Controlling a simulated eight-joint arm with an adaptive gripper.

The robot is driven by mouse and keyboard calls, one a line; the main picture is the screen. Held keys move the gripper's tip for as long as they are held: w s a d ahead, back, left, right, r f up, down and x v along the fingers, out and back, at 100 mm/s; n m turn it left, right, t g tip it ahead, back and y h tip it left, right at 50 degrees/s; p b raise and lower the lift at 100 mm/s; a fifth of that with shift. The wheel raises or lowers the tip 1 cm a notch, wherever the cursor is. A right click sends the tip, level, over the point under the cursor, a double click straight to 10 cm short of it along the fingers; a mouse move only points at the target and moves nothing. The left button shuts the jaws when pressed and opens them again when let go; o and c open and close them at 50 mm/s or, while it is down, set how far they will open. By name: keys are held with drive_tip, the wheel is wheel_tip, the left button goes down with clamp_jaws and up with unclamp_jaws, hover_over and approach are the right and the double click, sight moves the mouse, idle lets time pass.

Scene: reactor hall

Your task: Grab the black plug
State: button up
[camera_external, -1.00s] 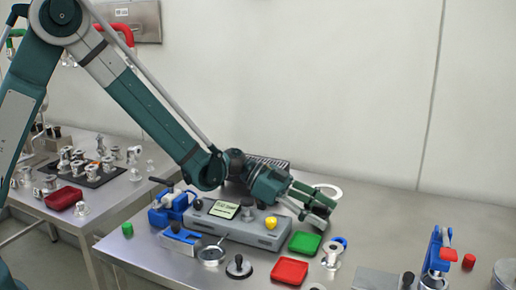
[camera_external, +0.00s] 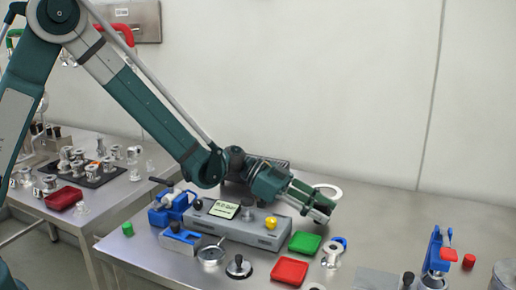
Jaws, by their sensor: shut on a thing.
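My gripper (camera_external: 322,208) is low over the right-hand table, just behind the right end of the grey console and above the green tray. Its fingers are closed together on a small dark thing between the tips, which looks like the black plug. The fingers hide most of it, so its shape and tilt cannot be told. A dark grey knob (camera_external: 247,204) stands on the console (camera_external: 232,230), left of my gripper, and a yellow knob (camera_external: 271,222) stands near the console's right end.
A green tray (camera_external: 305,242) and a red tray (camera_external: 290,271) lie in front of my gripper. A metal flange part with a blue clamp (camera_external: 333,252) stands to their right. A white ring (camera_external: 330,190) lies behind. The table's middle right is clear.

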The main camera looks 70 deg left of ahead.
sight(322, 204)
wheel_tip(322, 204, up, 9)
drive_tip(key=shift+r+p, duration=0.1)
drive_tip(key=shift+p, duration=1)
